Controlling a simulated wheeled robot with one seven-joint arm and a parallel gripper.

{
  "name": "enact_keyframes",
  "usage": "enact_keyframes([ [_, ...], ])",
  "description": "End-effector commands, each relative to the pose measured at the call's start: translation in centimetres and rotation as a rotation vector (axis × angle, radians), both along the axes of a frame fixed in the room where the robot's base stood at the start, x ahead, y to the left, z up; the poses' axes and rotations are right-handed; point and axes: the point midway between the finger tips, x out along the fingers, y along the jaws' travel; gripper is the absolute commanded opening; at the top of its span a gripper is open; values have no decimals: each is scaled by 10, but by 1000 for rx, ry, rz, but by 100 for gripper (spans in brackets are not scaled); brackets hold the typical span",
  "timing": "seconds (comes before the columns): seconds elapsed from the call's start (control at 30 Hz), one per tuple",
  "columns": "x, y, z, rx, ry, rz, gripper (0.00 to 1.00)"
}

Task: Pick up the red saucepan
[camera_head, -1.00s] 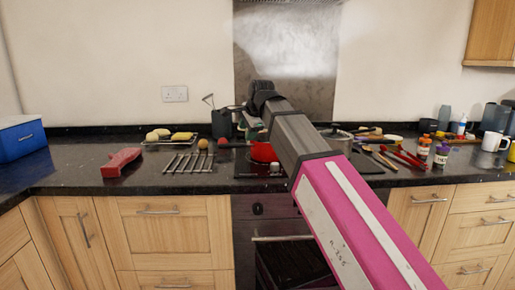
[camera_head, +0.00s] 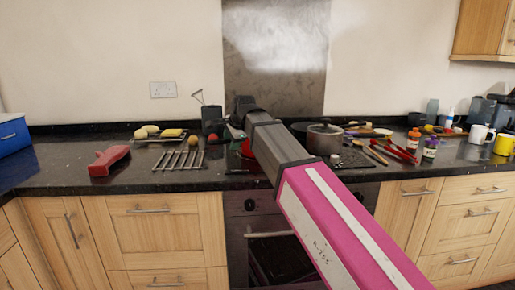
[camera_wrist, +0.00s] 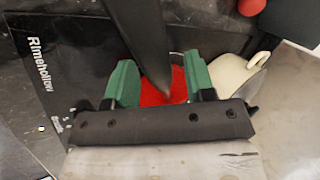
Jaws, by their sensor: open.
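The red saucepan (camera_head: 247,148) is on the hob area in the head view, mostly hidden behind my arm. In the wrist view a patch of its red body (camera_wrist: 154,94) shows between the two green fingers of my gripper (camera_wrist: 160,68). A dark tapered bar (camera_wrist: 147,35), seemingly the saucepan's handle, runs from the top edge down between the fingers. My gripper is open, with one finger on each side of this bar. Whether either finger touches it I cannot tell. In the head view my gripper (camera_head: 236,132) is low over the hob, partly hidden by my wrist.
A cream cup-like thing (camera_wrist: 236,74) lies close to the right finger in the wrist view. A lidded grey pot (camera_head: 324,139) stands right of my arm. A wire rack (camera_head: 179,159) and a dark utensil pot (camera_head: 211,121) are to the left. Several utensils and jars crowd the right counter.

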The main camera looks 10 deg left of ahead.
Motion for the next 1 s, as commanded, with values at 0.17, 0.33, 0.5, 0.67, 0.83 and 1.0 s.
enact_keyframes([
  [0.17, 9, 9, -19, -1, 1, 0, 50],
  [0.33, 10, 10, -22, 0, 0, 0, 50],
  [0.5, 10, 10, -22, 0, 0, 0, 27],
  [0.67, 9, 10, -22, 0, 0, 0, 0],
  [0.83, 10, 10, -21, -1, -2, 1, 0],
  [1.0, 10, 10, -17, 0, -3, 1, 0],
])
